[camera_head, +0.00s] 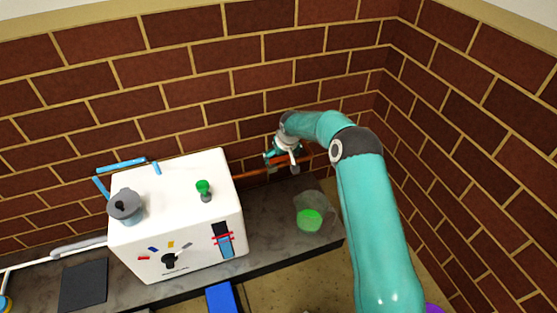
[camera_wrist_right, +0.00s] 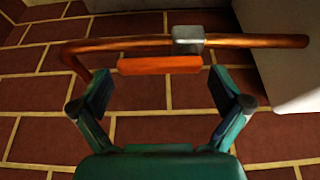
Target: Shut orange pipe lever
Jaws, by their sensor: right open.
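The orange pipe lever (camera_wrist_right: 160,65) lies just beyond the fingertips of my right gripper (camera_wrist_right: 165,92) in the right wrist view. It runs alongside a copper pipe (camera_wrist_right: 120,43), under a grey valve block (camera_wrist_right: 188,39). The lever spans much of the gap between the two fingers. My right gripper is open, and the fingers do not appear closed on the lever. In the head view my right gripper (camera_head: 283,158) is at the brick wall by the copper pipe (camera_head: 250,174), partly hiding the valve. My left gripper is not in view.
A white machine (camera_head: 175,220) with a grey pot (camera_head: 126,207) and a green knob (camera_head: 204,187) stands left of the gripper. A clear jug (camera_head: 314,207) with green contents is on the grey counter (camera_head: 270,225). A blue object (camera_head: 222,297) is at the front.

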